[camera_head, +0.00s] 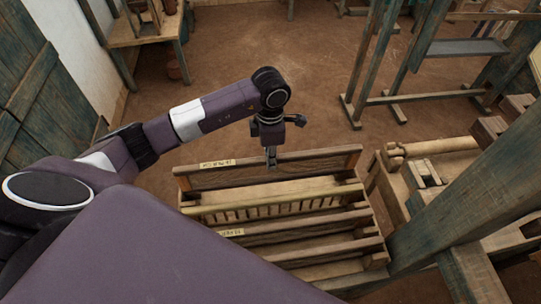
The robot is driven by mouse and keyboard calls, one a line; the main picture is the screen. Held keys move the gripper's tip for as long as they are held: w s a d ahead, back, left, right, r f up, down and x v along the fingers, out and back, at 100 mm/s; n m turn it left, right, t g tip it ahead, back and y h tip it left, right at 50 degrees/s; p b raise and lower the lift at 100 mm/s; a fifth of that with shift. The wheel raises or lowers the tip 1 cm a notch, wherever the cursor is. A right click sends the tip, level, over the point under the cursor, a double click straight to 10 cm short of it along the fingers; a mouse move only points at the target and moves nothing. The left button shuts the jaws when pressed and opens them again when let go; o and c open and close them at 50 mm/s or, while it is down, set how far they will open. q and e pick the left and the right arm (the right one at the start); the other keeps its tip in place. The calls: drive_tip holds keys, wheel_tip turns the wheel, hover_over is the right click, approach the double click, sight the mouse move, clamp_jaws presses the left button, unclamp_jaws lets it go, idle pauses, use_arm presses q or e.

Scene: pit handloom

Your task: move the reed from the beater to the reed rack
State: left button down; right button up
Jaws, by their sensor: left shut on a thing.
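My left gripper (271,160) points down at the back of a slatted wooden rack, the reed rack (355,215). Its jaws are shut on a long, thin, dark piece that I take to be the reed (315,171). It lies along the rack's back rail, running left to right. I cannot tell whether it rests in the slot or is held just above it. A yellowish bar (235,208) with short upright slats below it lies in front. I cannot make out the beater. My right gripper is not in view.
Pale labels (217,163) sit on the rack's rails. The wooden loom frame (470,200) stands close on the right. A small wooden table (150,30) stands at the back left. Bare earth floor (250,50) lies open behind the rack.

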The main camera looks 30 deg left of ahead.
sight(270, 177)
use_arm(q)
drive_tip(key=shift+f+b, duration=2.35)
drive_tip(key=shift+f, duration=0.45)
drive_tip(key=shift+f+b, duration=1.45)
drive_tip(key=shift+f, duration=0.15)
drive_tip(key=c, duration=1.7)
unclamp_jaws()
drive_tip(key=shift+c, duration=0.2)
wheel_tip(270, 177, up, 12)
drive_tip(key=shift+r, duration=0.1)
